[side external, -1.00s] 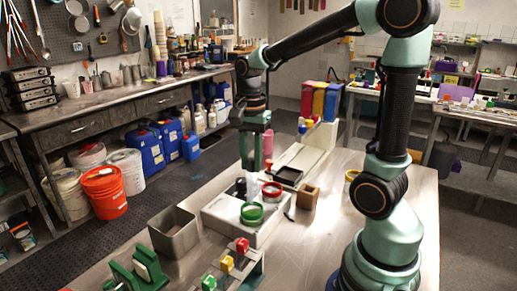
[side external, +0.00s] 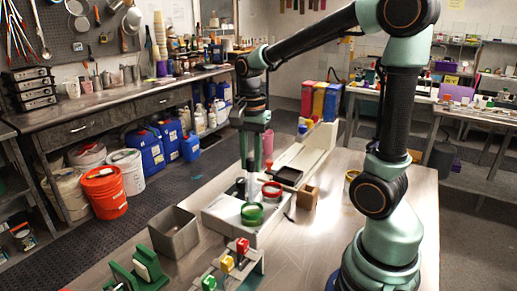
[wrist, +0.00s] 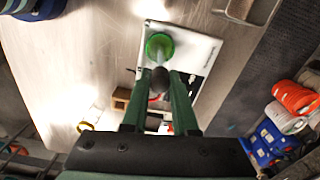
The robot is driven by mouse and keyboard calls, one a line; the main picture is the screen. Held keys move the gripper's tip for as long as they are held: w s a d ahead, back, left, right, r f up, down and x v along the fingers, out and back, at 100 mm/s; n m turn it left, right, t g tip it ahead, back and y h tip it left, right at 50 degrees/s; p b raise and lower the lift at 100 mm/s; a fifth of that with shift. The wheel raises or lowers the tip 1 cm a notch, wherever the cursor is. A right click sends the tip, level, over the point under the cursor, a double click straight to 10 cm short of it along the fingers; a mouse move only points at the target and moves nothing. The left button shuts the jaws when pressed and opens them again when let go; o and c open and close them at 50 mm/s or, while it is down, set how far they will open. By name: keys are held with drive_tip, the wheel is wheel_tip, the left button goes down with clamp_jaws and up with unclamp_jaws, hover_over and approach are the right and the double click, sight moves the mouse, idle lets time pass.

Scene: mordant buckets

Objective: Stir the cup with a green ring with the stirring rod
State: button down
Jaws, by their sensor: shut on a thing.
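The cup with a green ring (side external: 252,213) stands on the white stand (side external: 225,214) on the table. In the wrist view its green ring (wrist: 158,38) is just beyond my fingertips. My gripper (side external: 254,168) points down above the stand, behind the cup in the side view. In the wrist view my gripper (wrist: 161,76) is shut on the stirring rod, whose dark knob (wrist: 160,80) shows between the fingers. The pale rod reaches from the knob toward the green ring. I cannot tell how deep its tip is.
A cup with a red ring (side external: 272,190) is on the same stand. A dark tray (side external: 287,176) and a brown wooden block (side external: 308,197) stand behind it. A grey metal bin (side external: 174,232) is to the left. The table on the right is mostly clear.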

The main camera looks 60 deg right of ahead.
idle(0.5)
drive_tip(key=shift+r, duration=1.5)
